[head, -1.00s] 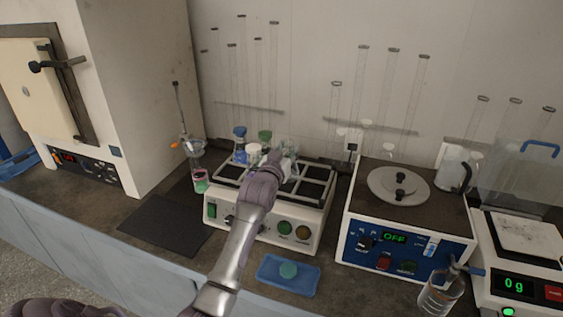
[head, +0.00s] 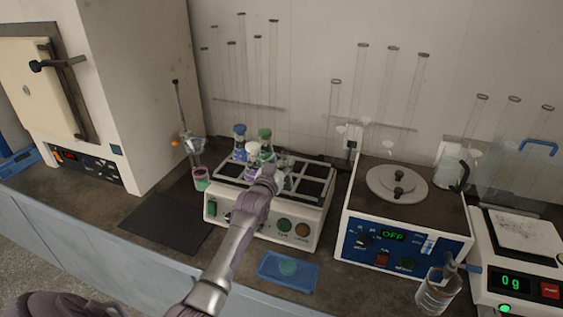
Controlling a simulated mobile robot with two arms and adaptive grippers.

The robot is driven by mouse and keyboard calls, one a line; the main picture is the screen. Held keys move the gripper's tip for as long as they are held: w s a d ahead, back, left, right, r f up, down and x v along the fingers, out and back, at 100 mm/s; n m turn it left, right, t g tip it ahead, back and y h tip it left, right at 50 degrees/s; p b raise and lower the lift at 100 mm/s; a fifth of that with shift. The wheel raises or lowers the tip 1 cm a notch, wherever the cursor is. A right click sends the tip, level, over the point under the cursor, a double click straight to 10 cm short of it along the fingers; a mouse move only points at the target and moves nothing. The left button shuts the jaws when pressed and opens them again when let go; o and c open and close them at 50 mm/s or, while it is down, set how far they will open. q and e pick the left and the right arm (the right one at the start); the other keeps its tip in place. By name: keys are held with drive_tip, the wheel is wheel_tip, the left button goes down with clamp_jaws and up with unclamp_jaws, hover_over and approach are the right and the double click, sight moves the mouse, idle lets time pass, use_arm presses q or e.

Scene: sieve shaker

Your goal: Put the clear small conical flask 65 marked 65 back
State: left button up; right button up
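My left gripper (head: 270,174) reaches over the shaker (head: 312,207), among the flasks on its black rack. A clear glass flask (head: 286,162) stands just behind and right of the gripper, partly hidden by it. Its mark is too small to read, and I cannot tell whether the fingers touch it. My own wrist hides the fingers, so their opening does not show. A blue-capped flask (head: 240,144), a green-capped one (head: 264,139) and a white-capped one (head: 252,149) stand close by at the rack's back left.
A blue tray (head: 309,284) with a green disc lies in front of the shaker. A white and blue device reading OFF (head: 358,217) stands to the right, then a balance (head: 490,289). A dark mat (head: 165,226) lies left. Tall glass tubes stand along the wall.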

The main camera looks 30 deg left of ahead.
use_arm(q)
drive_tip(key=shift+o, duration=0.8)
drive_tip(key=shift+r, duration=0.15)
drive_tip(key=b+v, duration=0.1)
drive_tip(key=v, duration=1.1)
